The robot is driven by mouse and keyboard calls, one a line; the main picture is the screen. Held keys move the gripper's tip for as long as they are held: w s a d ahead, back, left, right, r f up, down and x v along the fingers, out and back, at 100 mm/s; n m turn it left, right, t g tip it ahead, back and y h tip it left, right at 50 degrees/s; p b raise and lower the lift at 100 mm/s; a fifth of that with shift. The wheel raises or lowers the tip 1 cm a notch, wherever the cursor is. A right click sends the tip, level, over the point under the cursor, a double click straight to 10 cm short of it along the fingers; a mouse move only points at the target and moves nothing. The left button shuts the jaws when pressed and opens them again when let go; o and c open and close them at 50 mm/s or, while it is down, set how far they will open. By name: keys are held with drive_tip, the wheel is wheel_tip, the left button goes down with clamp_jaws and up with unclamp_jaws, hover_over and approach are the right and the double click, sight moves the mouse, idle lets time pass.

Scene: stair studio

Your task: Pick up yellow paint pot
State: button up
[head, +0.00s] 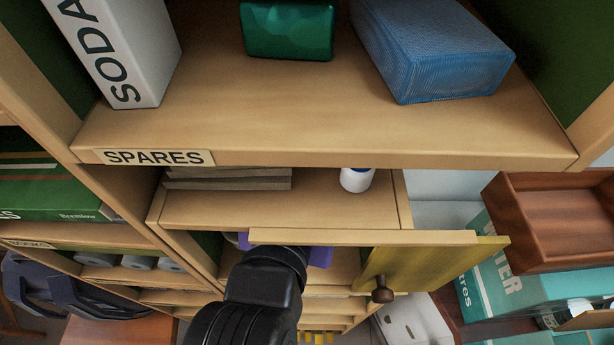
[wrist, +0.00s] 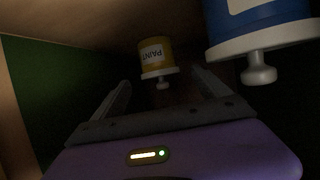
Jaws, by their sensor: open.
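The yellow paint pot (wrist: 156,58) shows in the wrist view, a small pot with a white label reading PAINT upside down. Its pale rim and knob point down in the picture. My gripper (wrist: 162,84) is open, with one dark finger to each side of the pot's line. The pot appears beyond or near the fingertips; I cannot tell the exact gap. In the head view my purple gripper (head: 320,257) is inside the cupboard, mostly hidden by the shelf edge and my black arm. The yellow pot is hidden there.
A larger blue pot (wrist: 255,22) with a white rim and knob is close to the right finger in the wrist view. The yellow cupboard door (head: 430,266) stands open right of my arm. A shelf board (head: 370,237) lies just above my gripper. A green wall is at left.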

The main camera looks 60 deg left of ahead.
drive_tip(key=shift+p+x, duration=0.4)
drive_tip(key=shift+x, duration=3.5)
drive_tip(key=shift+r, duration=0.1)
drive_tip(key=c, duration=1.7)
drive_tip(key=shift+c, duration=0.2)
drive_tip(key=shift+d, duration=0.15)
